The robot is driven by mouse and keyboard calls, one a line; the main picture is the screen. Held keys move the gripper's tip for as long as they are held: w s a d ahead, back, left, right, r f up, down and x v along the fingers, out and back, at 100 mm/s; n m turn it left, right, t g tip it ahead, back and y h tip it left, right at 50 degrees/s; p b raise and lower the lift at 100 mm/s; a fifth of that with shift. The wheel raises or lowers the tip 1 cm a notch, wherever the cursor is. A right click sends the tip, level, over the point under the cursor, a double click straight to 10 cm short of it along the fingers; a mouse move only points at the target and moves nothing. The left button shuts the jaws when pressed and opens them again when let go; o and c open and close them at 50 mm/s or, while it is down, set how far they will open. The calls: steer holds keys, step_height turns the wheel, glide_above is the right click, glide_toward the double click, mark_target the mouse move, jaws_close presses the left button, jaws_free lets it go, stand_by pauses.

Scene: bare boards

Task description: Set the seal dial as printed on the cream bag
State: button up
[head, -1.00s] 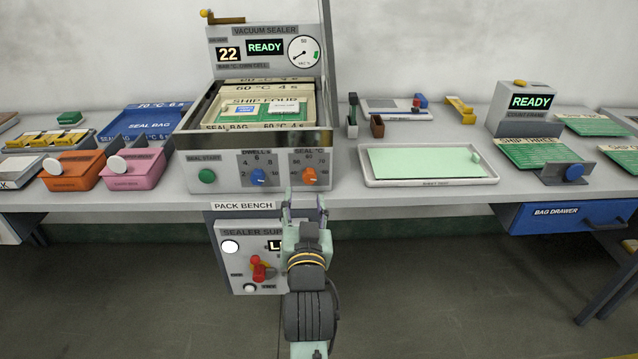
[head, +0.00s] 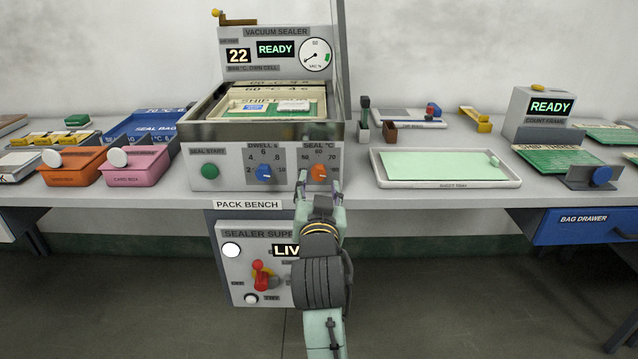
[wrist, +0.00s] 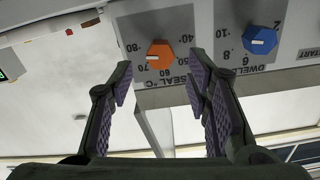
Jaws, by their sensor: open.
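The seal dial is an orange knob (head: 319,172) marked SEAL °C on the vacuum sealer's front panel. In the wrist view the dial (wrist: 160,54) appears upside down, its white mark pointing left, roughly between 70 and 80. My gripper (head: 319,187) is open in front of the dial. In the wrist view its fingers (wrist: 161,76) stand apart to either side of the dial, with nothing between them.
The blue dwell dial (head: 264,172) is left of the seal dial, and the green seal start button (head: 209,171) is further left. A sheet tray (head: 445,181) stands to the right. The supply panel (head: 255,265) with a red lever is below the bench edge.

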mark_target(319, 173)
steer(key=shift+w+r+p, duration=0.15)
steer(key=shift+w+p, duration=0.15)
steer(key=shift+w, duration=2.4)
steer(key=shift+c, duration=0.5)
jaws_close()
